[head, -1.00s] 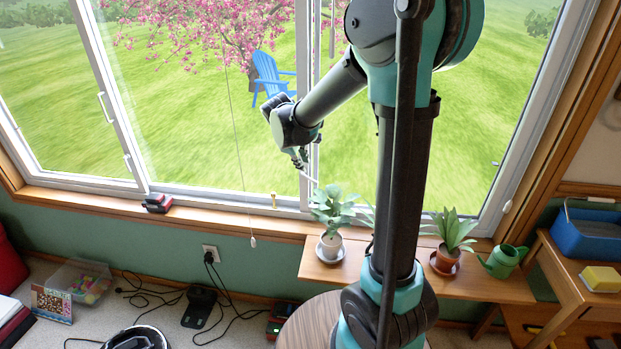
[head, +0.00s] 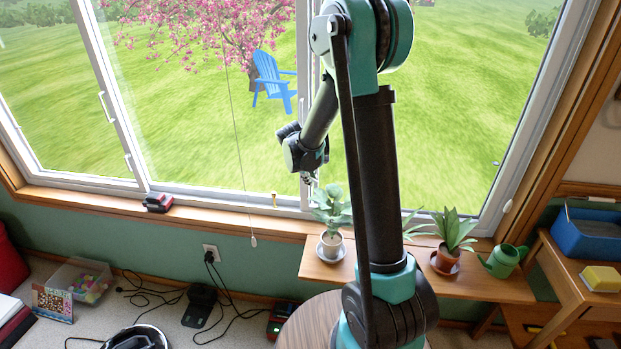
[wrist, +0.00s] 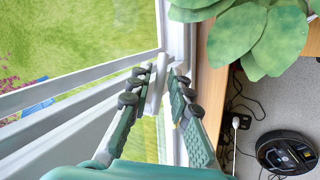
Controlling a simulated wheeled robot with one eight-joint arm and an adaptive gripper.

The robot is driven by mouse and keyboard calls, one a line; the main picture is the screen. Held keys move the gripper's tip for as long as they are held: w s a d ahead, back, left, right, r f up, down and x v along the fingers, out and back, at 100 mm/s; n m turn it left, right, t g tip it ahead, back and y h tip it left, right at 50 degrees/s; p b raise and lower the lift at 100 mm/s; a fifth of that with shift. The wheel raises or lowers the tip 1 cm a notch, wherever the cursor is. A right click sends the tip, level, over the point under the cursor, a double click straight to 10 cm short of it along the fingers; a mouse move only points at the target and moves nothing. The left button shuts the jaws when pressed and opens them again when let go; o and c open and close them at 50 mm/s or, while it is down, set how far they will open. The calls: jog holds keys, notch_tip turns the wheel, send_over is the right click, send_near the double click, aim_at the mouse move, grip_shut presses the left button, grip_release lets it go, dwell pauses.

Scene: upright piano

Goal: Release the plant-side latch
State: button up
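The plant-side latch (wrist: 156,84) is a white lever on the white window frame, beside the green potted plant (head: 331,208). In the wrist view it lies between the two fingers of my gripper (wrist: 160,84), which are apart on either side of it. The left finger is very close to the lever; I cannot tell if it touches. A narrow gap shows on the right finger's side. In the head view my gripper (head: 309,179) is low at the window's middle upright, just above the plant, and hides the latch.
The plant's leaves (wrist: 262,32) are close to my gripper's right. A second potted plant (head: 449,236) and a green watering can (head: 503,261) stand on the wooden shelf (head: 400,278). A red-and-black object (head: 158,202) lies on the sill at left.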

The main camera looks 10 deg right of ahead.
grip_shut()
jog(key=shift+r+h, duration=0.1)
jog(key=shift+h, duration=0.2)
jog(key=shift+a+r+n+g+h, duration=0.1)
jog(key=shift+r+n+g+h, duration=0.25)
jog(key=shift+h, duration=0.85)
jog(key=shift+r+n+g+h, duration=0.35)
jog(key=shift+h, duration=0.85)
grip_release()
